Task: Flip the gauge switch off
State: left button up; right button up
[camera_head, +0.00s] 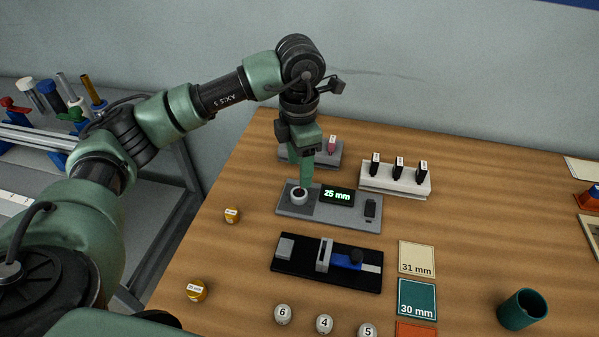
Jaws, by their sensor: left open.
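The gauge (329,221) is a flat grey box on the wooden table, with a lit green display (337,196) reading "25 mm". A dark rocker switch (370,209) sits at the gauge's right end. A round white-rimmed piece (299,195) with a dark centre is on the gauge's left part. My left gripper (305,181) points down just above or behind that round piece, left of the display and apart from the switch. It is open; I cannot tell whether its fingers touch the round piece. My right gripper is out of view.
A white rack (396,184) with black pieces stands behind the gauge, and a grey stand (325,156) with a pink-topped piece is beyond my gripper.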

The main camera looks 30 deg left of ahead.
aim_at(369, 207)
jog(key=k+j, duration=1.15)
jog(key=k, duration=0.15)
